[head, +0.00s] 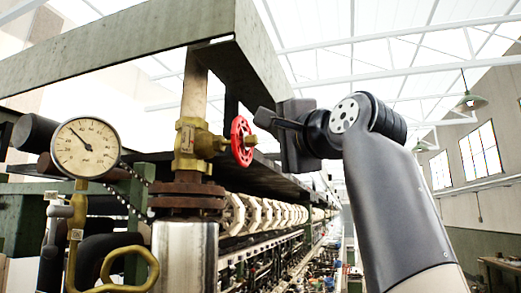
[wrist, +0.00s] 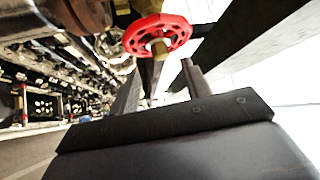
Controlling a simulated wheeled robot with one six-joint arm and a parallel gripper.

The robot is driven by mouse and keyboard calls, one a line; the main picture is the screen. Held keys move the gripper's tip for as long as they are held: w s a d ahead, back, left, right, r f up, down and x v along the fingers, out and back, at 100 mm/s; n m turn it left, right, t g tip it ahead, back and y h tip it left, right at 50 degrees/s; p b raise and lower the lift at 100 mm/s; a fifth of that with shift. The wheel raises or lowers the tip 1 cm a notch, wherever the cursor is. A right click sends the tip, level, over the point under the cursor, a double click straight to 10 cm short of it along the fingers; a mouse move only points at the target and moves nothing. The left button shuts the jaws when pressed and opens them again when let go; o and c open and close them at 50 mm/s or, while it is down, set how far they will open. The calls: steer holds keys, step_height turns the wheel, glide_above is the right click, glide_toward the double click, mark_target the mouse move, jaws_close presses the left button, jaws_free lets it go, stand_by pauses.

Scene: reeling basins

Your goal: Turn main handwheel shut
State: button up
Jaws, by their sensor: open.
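The red handwheel (head: 240,141) sits on the right side of a brass valve (head: 188,146) on a vertical pipe. In the wrist view the handwheel (wrist: 138,42) shows near the top, spoked, with a brass hub in its middle. My gripper (head: 262,118) is just right of the handwheel in the head view, fingers pointing at it. In the wrist view my gripper's two fingers (wrist: 160,78) are spread apart, with the hub and lower rim seen beyond the gap. Nothing is held. I cannot tell whether a fingertip touches the wheel.
A round pressure gauge (head: 85,147) stands left of the valve. A yellow-brown looped handle (head: 130,270) is at lower left. A rusty flange (head: 187,201) lies below the valve. A green-grey beam (head: 120,45) runs overhead. A long row of machinery (head: 275,215) recedes behind.

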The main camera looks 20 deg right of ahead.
steer(key=shift+b+v, duration=0.45)
steer(key=shift+v, duration=1.6)
steer(key=shift+w+f, duration=0.1)
steer(key=n+y+b, duration=0.6)
steer(key=n+y, duration=0.8)
steer(key=n, duration=0.4)
glide_toward(257, 142)
steer(key=shift+g, duration=0.3)
steer(key=p+x, duration=0.6)
steer(key=x, duration=0.1)
steer(key=shift+d+r, duration=0.15)
steer(key=shift+r, duration=0.1)
steer(key=shift+p+x, duration=0.65)
steer(key=shift+x, duration=0.35)
steer(key=shift+c, duration=0.2)
